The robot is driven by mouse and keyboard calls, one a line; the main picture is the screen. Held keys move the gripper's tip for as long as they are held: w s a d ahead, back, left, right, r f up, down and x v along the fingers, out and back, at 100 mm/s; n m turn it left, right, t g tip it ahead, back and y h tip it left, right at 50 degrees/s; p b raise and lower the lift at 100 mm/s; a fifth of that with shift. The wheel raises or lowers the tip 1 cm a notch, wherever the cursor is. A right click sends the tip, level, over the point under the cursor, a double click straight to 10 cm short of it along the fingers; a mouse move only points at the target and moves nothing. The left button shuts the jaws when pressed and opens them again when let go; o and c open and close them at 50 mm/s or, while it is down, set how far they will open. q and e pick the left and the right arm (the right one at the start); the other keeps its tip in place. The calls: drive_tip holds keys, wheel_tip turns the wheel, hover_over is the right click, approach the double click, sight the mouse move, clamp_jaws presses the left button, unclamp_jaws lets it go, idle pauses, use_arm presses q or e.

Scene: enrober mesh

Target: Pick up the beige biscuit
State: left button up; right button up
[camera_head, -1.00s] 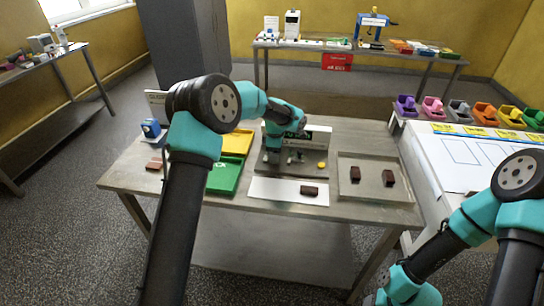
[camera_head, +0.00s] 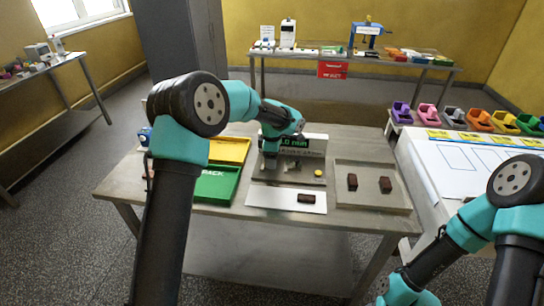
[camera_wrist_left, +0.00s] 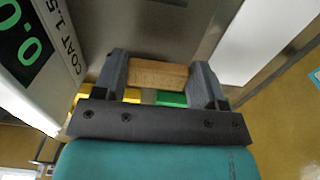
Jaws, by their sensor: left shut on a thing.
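My left gripper (camera_head: 270,164) is over the grey machine in the middle of the table. In the left wrist view its two dark fingers (camera_wrist_left: 160,66) are shut on the beige biscuit (camera_wrist_left: 157,75), a plain tan block held between them. In the head view the biscuit cannot be made out at the gripper. The machine's green digital display (camera_head: 297,143) stands just behind the gripper; it also shows at the upper left of the wrist view (camera_wrist_left: 24,42). My right arm is at the lower right, with its gripper out of the frame.
A white strip (camera_head: 266,196) bearing a dark brown biscuit (camera_head: 306,198) lies at the machine's front. A grey tray (camera_head: 370,202) with two dark biscuits is to the right. Yellow (camera_head: 229,150) and green (camera_head: 213,186) trays are left of the machine. A yellow knob (camera_head: 318,173) is near the gripper.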

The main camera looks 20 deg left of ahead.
use_arm(q)
drive_tip(key=s+d, duration=0.1)
drive_tip(key=s, duration=0.3)
drive_tip(key=s+d+r, duration=0.1)
drive_tip(key=s, duration=0.3)
drive_tip(key=s+d, duration=0.1)
drive_tip(key=s, duration=0.4)
drive_tip(key=shift+d+r, duration=0.15)
drive_tip(key=shift+d, duration=0.25)
